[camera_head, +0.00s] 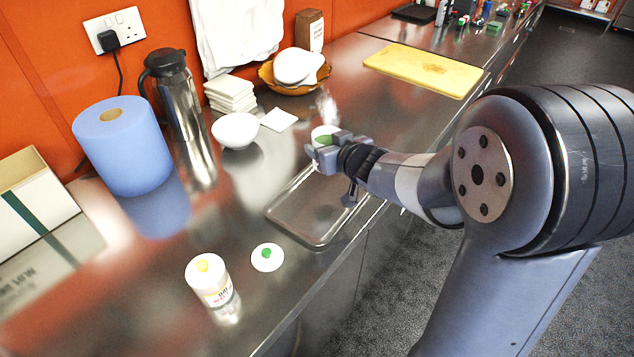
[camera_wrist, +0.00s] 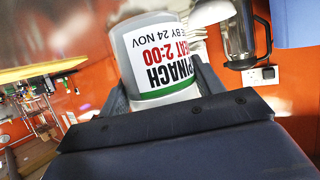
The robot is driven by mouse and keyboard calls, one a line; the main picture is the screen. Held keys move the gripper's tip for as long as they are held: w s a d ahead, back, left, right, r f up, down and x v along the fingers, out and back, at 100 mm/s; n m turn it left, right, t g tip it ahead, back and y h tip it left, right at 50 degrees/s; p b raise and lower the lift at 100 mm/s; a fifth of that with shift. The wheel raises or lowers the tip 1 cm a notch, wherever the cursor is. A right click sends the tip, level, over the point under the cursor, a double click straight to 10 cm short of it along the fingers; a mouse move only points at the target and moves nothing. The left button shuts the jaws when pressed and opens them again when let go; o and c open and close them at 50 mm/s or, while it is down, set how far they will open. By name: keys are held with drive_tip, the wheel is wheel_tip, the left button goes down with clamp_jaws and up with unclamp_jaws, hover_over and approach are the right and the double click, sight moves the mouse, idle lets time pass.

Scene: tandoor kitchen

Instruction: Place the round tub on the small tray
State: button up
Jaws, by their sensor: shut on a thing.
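A white round tub (camera_head: 324,133) with a green patch is held in my gripper (camera_head: 330,150), near the far end of the tray. In the wrist view the tub (camera_wrist: 165,60) sits between my two fingers, with a label reading SPINACH and a green band. The label appears upside down there. The small metal tray (camera_head: 318,243) lies on the steel counter, below and nearer than my gripper. Its far end is partly hidden by my gripper, and it looks empty. Whether the tub touches anything below it cannot be told.
A white jar (camera_head: 212,283) with a yellow mark on top and a white disc (camera_head: 262,264) with a green dot stand left of the tray. A white bowl (camera_head: 236,131), blue paper roll (camera_head: 132,150), steel flask (camera_head: 178,100) and yellow board (camera_head: 423,70) are farther off.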

wheel_tip(320, 180, down, 9)
drive_tip(key=b, duration=0.2)
drive_tip(key=shift+r+b, duration=0.15)
drive_tip(key=shift+b, duration=0.2)
drive_tip(key=shift+f, duration=0.2)
drive_tip(key=o, duration=1.3)
drive_tip(key=shift+r, duration=0.15)
drive_tip(key=shift+s+d+r, duration=0.1)
drive_tip(key=shift+r, duration=0.05)
drive_tip(key=p+v, duration=0.2)
drive_tip(key=v, duration=1)
drive_tip(key=shift+f, duration=0.3)
